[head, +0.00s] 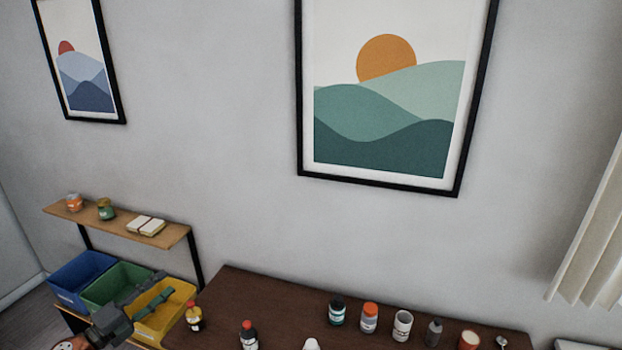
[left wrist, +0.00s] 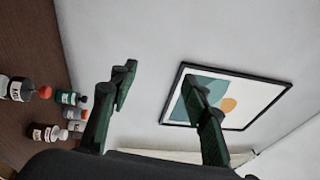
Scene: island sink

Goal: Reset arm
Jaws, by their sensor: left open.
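My left gripper (head: 140,296) comes in at the lower left of the head view, in front of the colored bins. In the left wrist view its two fingers (left wrist: 158,105) stand wide apart with nothing between them. Behind them are the wall and a framed picture (left wrist: 225,98). My right gripper is in neither view.
Blue (head: 75,272), green (head: 100,290) and yellow (head: 178,305) bins stand under a wooden shelf (head: 90,218) at left.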

